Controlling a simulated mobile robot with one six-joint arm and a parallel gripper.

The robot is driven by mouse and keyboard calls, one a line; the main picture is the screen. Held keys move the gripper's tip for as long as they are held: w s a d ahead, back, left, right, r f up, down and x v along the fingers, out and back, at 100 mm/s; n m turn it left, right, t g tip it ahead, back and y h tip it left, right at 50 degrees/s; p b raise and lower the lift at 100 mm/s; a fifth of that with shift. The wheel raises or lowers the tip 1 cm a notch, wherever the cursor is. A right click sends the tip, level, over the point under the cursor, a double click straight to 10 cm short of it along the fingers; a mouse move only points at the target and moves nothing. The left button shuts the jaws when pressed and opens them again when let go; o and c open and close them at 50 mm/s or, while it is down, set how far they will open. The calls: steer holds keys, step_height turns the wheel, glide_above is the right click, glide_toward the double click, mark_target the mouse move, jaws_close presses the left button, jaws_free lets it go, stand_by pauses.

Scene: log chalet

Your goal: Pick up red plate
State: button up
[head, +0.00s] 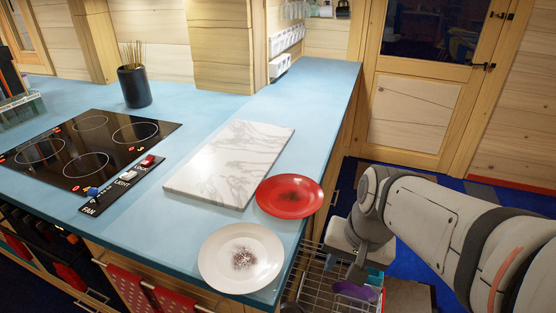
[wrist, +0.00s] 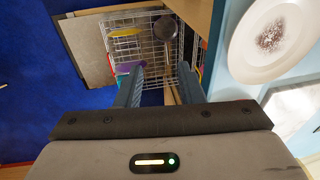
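The red plate is not seen in the wrist view.
A marble board (head: 225,165) lies left of the red plate, close to it. A black cooktop (head: 85,145) and a dark pot with sticks (head: 134,88) are farther left. Below my gripper an open wire rack (wrist: 120,45) holds dishes and utensils. The far counter is clear.

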steer(key=w+a+f+m+g+y+b, duration=0.1)
steer(key=w+a+f+m+y+b, duration=0.3)
steer(key=m, duration=0.8)
steer(key=m+t+y+b, duration=0.5)
steer(key=m+t+y, duration=0.3)
steer(key=m, duration=1.9)
glide_toward(319, 208)
steer(key=a+h, duration=0.1)
steer(key=a, duration=0.2)
steer(key=shift+t, duration=0.4)
steer(key=x, duration=0.2)
steer(key=b+x, duration=0.1)
steer(key=x, duration=0.4)
steer(key=shift+w+d+f+b, duration=0.1)
steer(key=shift+w+d+b, duration=0.2)
steer(key=shift+w, duration=0.2)
steer(key=shift+c, duration=0.4)
jaws_close()
steer(key=shift+h, duration=0.3)
